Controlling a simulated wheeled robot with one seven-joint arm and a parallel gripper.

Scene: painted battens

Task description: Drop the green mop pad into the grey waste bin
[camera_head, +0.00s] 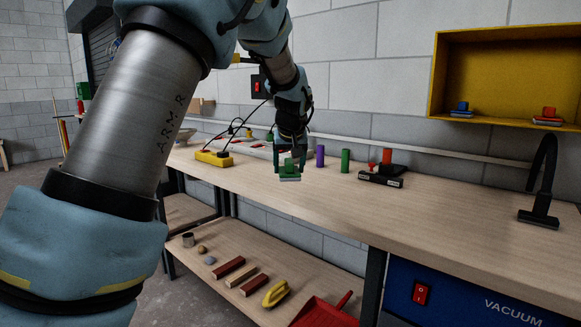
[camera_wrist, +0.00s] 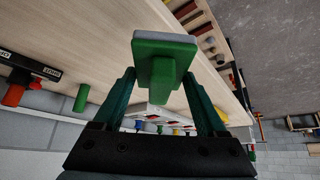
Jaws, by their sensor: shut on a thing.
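The green mop pad (camera_head: 289,172) is a small green block with a pale grey base and a green grip. My gripper (camera_head: 289,165) is shut on it and holds it at the workbench's front edge in the head view; whether it touches the top I cannot tell. In the wrist view the pad (camera_wrist: 163,48) sits between the two dark green fingers of my gripper (camera_wrist: 160,84), its grip toward the camera.
The wooden workbench (camera_head: 440,215) has free room at its middle right. A black stand (camera_head: 541,190) rises at right.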

